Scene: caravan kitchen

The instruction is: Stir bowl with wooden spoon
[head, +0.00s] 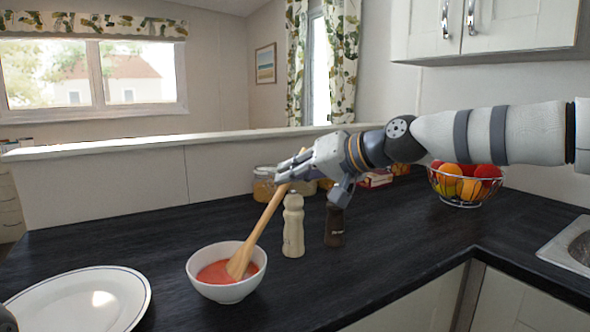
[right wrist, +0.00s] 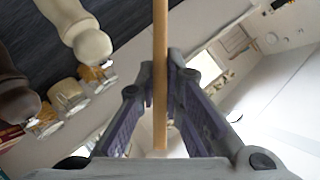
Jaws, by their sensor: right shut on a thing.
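A white bowl (head: 227,290) with red liquid (head: 214,273) stands on the dark counter, left of centre in the head view. A wooden spoon (head: 262,225) leans up and to the right, its head end inside the bowl at the liquid. My right gripper (head: 287,172) is shut on the upper part of the spoon's handle, above and to the right of the bowl. In the right wrist view the handle (right wrist: 160,60) runs between the fingers (right wrist: 160,100). The tip of the spoon is hidden in the liquid. My left gripper is not clearly in view.
A cream mill (head: 293,228) and a dark mill (head: 334,226) stand close right of the bowl, below my right gripper. A white plate (head: 85,308) lies to the left. Jars (head: 264,184), a fruit basket (head: 462,190) and a sink (head: 575,250) are farther off.

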